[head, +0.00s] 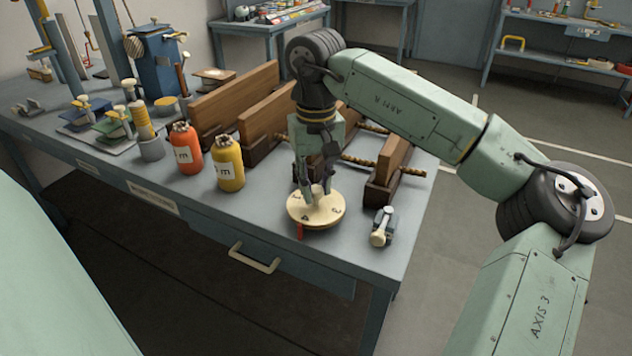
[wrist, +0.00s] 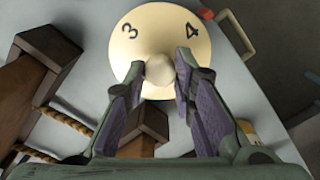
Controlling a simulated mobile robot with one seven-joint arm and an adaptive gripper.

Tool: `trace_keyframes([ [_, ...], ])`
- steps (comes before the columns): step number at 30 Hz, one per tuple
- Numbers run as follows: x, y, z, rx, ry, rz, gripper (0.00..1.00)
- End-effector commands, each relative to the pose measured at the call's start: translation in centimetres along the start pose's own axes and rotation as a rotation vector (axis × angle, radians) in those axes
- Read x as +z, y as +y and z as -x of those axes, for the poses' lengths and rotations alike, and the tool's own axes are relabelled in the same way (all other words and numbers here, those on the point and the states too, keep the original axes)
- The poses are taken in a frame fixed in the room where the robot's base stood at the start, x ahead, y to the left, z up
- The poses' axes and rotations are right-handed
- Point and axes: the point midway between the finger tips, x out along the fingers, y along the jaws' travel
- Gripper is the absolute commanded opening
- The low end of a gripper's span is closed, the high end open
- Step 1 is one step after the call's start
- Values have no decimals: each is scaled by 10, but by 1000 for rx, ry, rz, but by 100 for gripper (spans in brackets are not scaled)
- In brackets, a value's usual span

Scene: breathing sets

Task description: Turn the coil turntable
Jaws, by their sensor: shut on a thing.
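The coil turntable (head: 318,213) is a cream round disc near the front right of the workbench, with a red mark below its near edge. In the wrist view its disc (wrist: 150,30) shows the numbers 3 and 4, and a pale knob (wrist: 158,70) rises from its middle. My gripper (head: 318,190) points down over the disc, shut on the knob. In the wrist view my fingertips (wrist: 166,62) stand on both sides of the knob. The rest of the disc's markings are hidden or too small to read.
An orange bottle (head: 186,148) and a yellow bottle (head: 229,165) stand left of the turntable. Wooden boards in dark blocks (head: 386,180) with rope stand behind it. A small clamp-like device (head: 382,227) sits close on its right. The bench front strip is clear.

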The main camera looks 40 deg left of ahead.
Motion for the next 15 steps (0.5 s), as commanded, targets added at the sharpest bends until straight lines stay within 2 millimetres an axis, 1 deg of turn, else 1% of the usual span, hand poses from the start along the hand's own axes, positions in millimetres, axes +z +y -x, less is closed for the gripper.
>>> trace_keyframes([
  [14, 0, 0, 1, 0, 2, 14, 0],
  [15, 0, 0, 1, 0, 2, 14, 27],
])
